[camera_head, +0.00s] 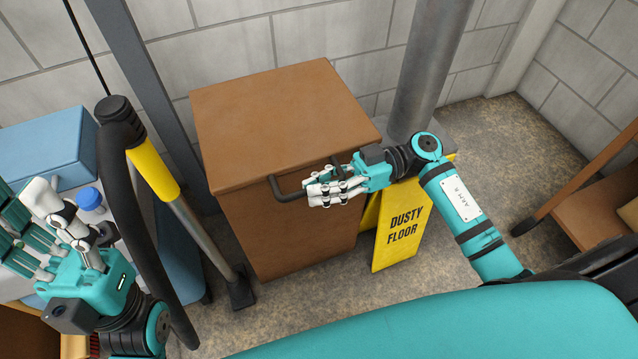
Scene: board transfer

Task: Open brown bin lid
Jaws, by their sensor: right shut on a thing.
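The brown bin (285,235) stands against the block wall in the middle of the view. Its lid (280,110) lies flat on top, with no gap that I can see. A dark handle (285,193) juts from the lid's front edge. My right gripper (325,190) is shut on this handle near its right part; the fingers hide some of the bar. My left gripper (40,225) is at the left edge, away from the bin, with its fingers spread and nothing seen in them.
A yellow "DUSTY FLOOR" sign (402,225) stands right of the bin, under my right arm. A grey pipe (430,70) rises behind it. A vacuum hose (130,190) and tube stand left of the bin, near a blue box (55,150) and a blue-capped bottle (91,199).

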